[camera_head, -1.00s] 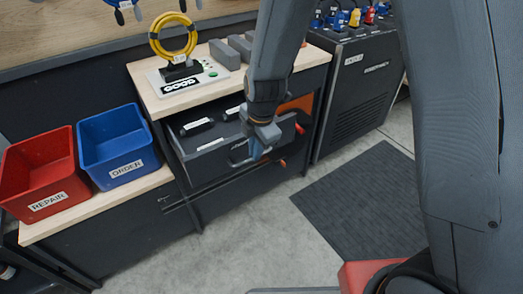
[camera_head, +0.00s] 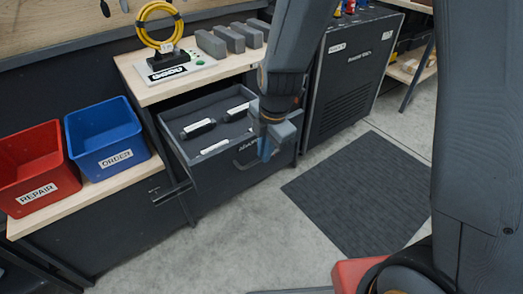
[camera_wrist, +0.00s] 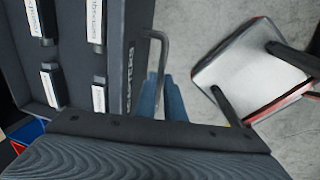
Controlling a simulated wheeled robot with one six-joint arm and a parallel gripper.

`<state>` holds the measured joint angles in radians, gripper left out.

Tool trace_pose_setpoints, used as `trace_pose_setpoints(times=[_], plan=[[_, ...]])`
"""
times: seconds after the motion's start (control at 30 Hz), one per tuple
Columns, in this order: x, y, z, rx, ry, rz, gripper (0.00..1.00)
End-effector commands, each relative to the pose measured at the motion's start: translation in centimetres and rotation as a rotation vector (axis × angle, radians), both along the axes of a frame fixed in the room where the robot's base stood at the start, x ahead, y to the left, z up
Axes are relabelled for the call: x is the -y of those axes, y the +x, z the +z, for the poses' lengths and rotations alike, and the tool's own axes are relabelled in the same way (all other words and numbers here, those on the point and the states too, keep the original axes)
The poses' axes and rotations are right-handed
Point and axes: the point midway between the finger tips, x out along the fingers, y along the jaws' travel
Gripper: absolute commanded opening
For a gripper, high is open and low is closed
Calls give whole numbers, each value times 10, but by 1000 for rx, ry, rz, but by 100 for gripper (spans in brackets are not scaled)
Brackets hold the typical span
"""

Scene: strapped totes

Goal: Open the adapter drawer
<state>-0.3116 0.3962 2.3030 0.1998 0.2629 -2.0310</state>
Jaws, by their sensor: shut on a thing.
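The adapter drawer (camera_head: 191,160) is a grey drawer under the bench top, and it stands pulled out. Several black adapters with white labels lie inside, such as one at the left (camera_head: 198,128). My gripper (camera_head: 265,150) is at the drawer's front, with blue fingers. In the wrist view the fingers (camera_wrist: 163,100) are shut on the drawer handle (camera_wrist: 163,45), a dark bar on the drawer front (camera_wrist: 122,60). The arm hides the drawer's right part in the head view.
A red REPAIR bin (camera_head: 35,180) and a blue ORDER bin (camera_head: 108,150) stand on the lower shelf at left. A yellow cable coil (camera_head: 160,25) and grey blocks (camera_head: 230,38) are on the bench top. A dark mat (camera_head: 358,192) lies on the clear floor.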

Motion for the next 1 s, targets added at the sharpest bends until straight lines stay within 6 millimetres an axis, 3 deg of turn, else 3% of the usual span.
trace_pose_setpoints(times=[0.2,0.23,0.33,0.67,1.0], plan=[[0,-2,-2,-6,-2,-1,0],[1,-2,-2,-6,-2,-1,14],[1,-2,-1,-4,-1,-1,28],[0,0,2,0,0,0,28],[4,-6,43,2,0,1,28]])
